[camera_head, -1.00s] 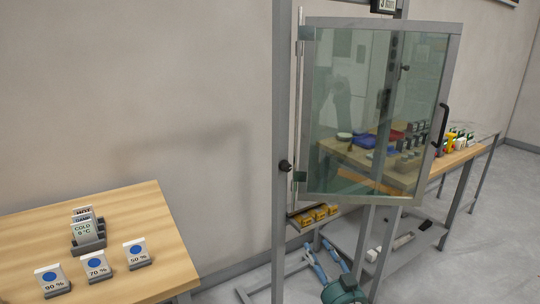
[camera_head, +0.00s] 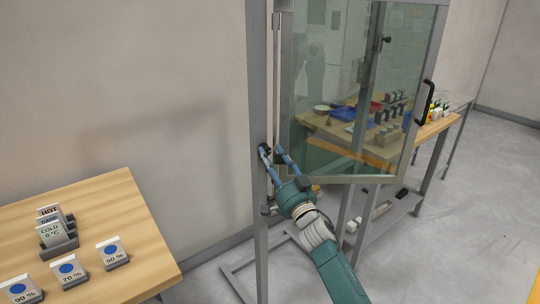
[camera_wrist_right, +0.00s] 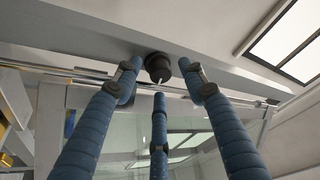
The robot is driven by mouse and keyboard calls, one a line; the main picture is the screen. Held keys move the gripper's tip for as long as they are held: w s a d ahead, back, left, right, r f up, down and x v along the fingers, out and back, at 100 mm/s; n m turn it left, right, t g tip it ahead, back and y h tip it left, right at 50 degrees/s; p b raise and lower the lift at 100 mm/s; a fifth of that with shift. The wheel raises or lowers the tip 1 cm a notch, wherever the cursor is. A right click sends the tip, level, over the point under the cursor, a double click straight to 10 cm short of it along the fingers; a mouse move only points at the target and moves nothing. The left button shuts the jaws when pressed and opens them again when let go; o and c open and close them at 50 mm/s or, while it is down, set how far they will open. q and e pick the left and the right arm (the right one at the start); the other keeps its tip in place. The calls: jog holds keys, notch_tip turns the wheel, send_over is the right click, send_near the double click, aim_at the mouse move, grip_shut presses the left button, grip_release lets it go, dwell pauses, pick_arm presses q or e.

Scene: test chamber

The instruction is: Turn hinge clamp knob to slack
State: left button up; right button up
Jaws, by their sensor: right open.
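The hinge clamp knob (camera_head: 265,147) is a small dark round knob on the grey upright post, beside the hinge edge of the glass door (camera_head: 350,110). In the right wrist view the knob (camera_wrist_right: 158,66) faces me, with a short white mark towards the bottom of the picture. My right gripper (camera_head: 271,151) has blue fingers and a teal body and is at the knob. In the wrist view its fingers (camera_wrist_right: 158,82) are spread open, with the knob between the two upper fingertips and a third finger below. Gaps show beside the knob. My left gripper is out of view.
The glass door's metal frame is close to the right of my fingers. A wooden table (camera_head: 120,215) with label cards stands at the left. Another bench (camera_head: 440,128) with coloured items is behind the door. Grey floor is open at the right.

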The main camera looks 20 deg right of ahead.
jog(key=shift+w+a+r, duration=0.1)
jog(key=shift+w+r, duration=0.05)
jog(key=shift+w, duration=0.2)
jog(key=shift+c, duration=0.8)
grip_shut()
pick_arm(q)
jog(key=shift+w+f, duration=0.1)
